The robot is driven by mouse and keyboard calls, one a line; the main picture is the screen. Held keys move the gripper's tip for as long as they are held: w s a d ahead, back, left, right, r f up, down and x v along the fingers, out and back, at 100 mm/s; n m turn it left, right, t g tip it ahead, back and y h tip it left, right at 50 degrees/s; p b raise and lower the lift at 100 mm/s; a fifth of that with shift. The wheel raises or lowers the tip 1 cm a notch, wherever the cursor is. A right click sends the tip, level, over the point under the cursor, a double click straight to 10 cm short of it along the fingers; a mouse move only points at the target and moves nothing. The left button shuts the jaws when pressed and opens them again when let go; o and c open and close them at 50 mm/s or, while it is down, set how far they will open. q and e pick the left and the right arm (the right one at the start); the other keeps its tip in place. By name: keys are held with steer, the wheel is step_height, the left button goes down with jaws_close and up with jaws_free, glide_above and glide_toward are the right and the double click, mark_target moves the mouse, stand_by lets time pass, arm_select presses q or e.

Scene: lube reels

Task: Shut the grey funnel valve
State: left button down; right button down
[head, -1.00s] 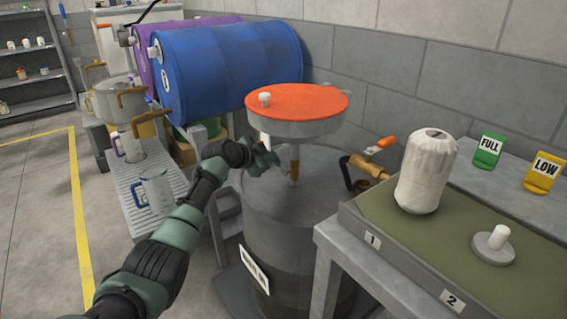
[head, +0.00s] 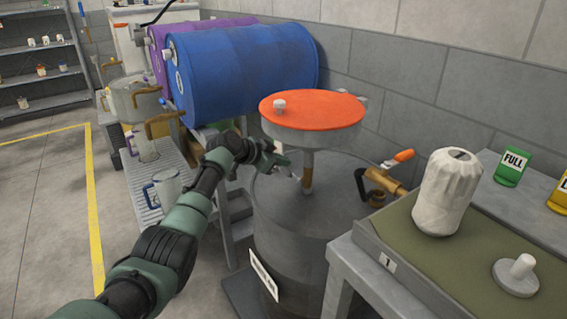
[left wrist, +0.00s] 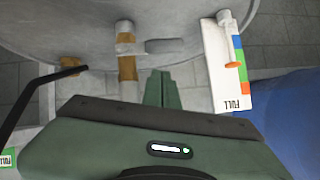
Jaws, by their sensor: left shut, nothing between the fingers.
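The grey funnel (head: 312,132) with an orange lid (head: 312,107) stands above a grey drum (head: 305,220). Its thin stem (head: 307,172) has a brass-coloured section and also shows in the left wrist view (left wrist: 127,68). A small grey bar (left wrist: 165,46) beside the stem in that view looks like the valve's lever. My left gripper (head: 287,163) is just left of the stem, below the funnel bowl. Its green fingers (left wrist: 158,88) are shut and empty, close to the stem; contact cannot be told. My right gripper is out of view.
A brass tap (head: 385,178) with an orange handle sits right of the stem. A bench (head: 375,255) holds a white wrapped canister (head: 443,195). A blue barrel (head: 245,70) lies behind. A level card (left wrist: 228,65) is beside my fingers in the wrist view.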

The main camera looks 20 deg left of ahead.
arm_select(q)
steer(key=shift+r, duration=0.2)
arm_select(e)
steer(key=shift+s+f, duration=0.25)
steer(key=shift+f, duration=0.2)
arm_select(q)
steer(key=shift+a, duration=0.1)
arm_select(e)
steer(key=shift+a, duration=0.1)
